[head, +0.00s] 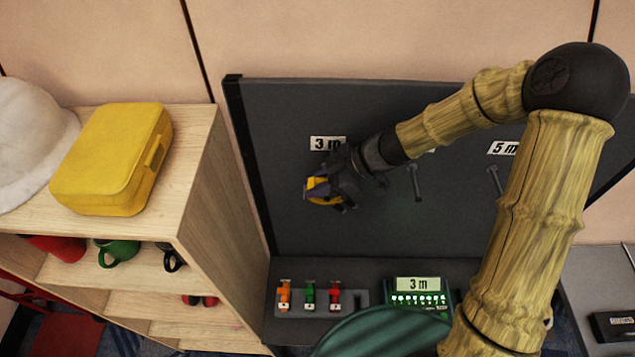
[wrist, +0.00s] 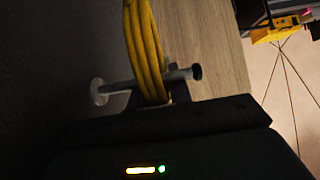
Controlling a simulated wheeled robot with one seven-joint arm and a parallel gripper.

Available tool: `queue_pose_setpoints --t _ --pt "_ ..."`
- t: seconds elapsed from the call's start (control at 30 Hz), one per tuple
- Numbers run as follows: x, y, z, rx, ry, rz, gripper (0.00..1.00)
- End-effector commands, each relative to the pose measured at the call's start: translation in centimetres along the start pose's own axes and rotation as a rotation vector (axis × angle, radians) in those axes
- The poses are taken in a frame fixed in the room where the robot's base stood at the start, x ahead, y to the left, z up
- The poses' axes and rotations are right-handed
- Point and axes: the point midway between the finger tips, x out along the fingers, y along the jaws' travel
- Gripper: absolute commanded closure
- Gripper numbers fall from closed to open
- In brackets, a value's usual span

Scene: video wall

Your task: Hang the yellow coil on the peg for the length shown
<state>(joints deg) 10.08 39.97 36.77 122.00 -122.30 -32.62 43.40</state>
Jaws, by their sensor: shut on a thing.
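My gripper (head: 328,190) is in front of the dark board, just below the label "3 m" (head: 327,143). It is shut on the yellow coil (head: 318,201), mostly hidden by the gripper in the head view. In the wrist view the coil (wrist: 145,50) rises from between the fingers (wrist: 155,98). A grey peg (wrist: 120,87) with a round base and dark tip crosses the coil there, showing on both sides of it. I cannot tell whether the peg passes through the loop or behind it. The length display (head: 418,284) reads "3 m".
A bare middle peg (head: 415,182) and a right peg (head: 493,180) under "5 m" (head: 502,148) stick out of the board (head: 280,110). A wooden shelf (head: 205,190) with a yellow case (head: 112,160) stands close left. Orange, green and red items (head: 308,296) sit below.

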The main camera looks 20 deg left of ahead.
Motion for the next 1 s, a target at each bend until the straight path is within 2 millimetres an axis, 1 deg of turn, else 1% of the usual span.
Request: queue_pose_setpoints --t 0.2,0.23,0.33,0.53,0.67,0.77,0.87,1.0 --pt "-0.1 0.0 0.0 0.001 0.000 0.002 1.00" --pt "-0.1 0.0 0.0 0.001 0.000 0.002 0.73" --pt "-0.1 0.0 0.0 0.001 0.000 0.001 0.54" --pt "-0.1 -0.1 0.1 0.002 0.000 -0.001 0.54" --pt "-0.4 0.0 0.2 0.001 -0.001 0.000 0.54" --pt "-1.3 0.1 0.2 -0.001 -0.002 0.003 0.54" --pt "-2.5 0.1 0.2 -0.001 -0.004 0.006 0.54" --pt "-4.9 0.2 0.3 -0.002 -0.004 0.010 0.54"
